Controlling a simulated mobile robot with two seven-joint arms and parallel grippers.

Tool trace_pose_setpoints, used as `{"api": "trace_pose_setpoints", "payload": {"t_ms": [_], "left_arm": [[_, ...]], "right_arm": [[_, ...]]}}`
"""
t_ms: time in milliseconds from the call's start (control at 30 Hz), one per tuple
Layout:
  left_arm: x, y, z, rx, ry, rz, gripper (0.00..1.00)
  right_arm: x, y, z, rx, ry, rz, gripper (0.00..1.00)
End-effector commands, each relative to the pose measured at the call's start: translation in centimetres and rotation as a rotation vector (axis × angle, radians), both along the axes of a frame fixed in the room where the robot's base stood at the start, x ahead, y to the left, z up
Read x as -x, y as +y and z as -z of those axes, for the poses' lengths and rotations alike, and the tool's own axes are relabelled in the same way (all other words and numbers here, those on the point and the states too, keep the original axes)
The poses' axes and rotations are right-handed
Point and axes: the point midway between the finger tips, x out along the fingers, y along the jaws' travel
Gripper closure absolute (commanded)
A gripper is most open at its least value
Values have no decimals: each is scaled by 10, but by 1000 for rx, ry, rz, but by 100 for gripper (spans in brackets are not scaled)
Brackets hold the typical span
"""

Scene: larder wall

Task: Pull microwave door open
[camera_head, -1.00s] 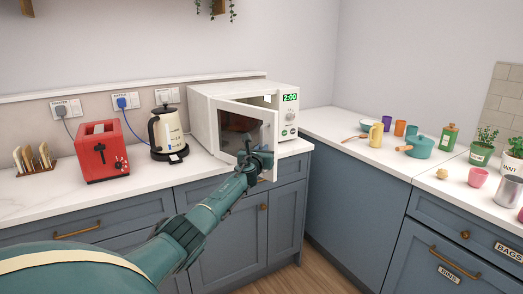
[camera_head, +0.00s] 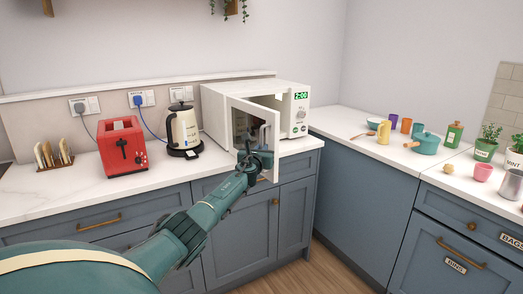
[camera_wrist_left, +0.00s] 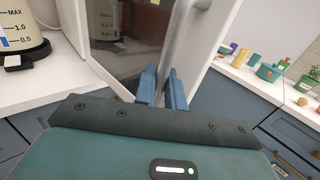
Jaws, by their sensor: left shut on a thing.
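The white microwave (camera_head: 240,98) stands on the counter with its green display reading 2:00. Its door (camera_head: 236,110) is partly open, swung out toward me over the counter's front edge. The door's dark window and grey vertical handle (camera_wrist_left: 181,35) show in the left wrist view. My left gripper (camera_head: 258,158) is at the door's free edge. In the left wrist view its blue fingers (camera_wrist_left: 163,88) are shut on the lower part of the handle. The inside of the microwave is mostly hidden by the door. My right gripper is not in view.
Left of the microwave stand a cream kettle (camera_head: 182,129), a red toaster (camera_head: 122,147) and a toast rack (camera_head: 53,158). The right counter holds cups, a teal pot (camera_head: 424,144) and plants. Floor (camera_head: 310,277) shows below the cabinets.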

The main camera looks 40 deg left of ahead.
Motion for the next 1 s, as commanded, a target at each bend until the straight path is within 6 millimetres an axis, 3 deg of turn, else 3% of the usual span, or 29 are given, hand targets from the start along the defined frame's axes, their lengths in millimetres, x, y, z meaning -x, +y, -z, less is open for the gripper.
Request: {"api": "trace_pose_setpoints", "payload": {"t_ms": [100,133,333,667,900,1000], "left_arm": [[2,4,-3,-1,-4,-9,100],[2,4,-3,-1,-4,-9,88],[1,3,-2,-1,-3,-6,73],[3,0,-2,-2,0,-3,73],[24,-12,-6,-4,3,-1,73],[37,-19,-5,-5,2,-1,73]], "right_arm": [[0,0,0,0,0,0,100],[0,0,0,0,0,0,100],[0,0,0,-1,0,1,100],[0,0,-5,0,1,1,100],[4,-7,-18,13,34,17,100],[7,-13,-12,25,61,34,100]]}}
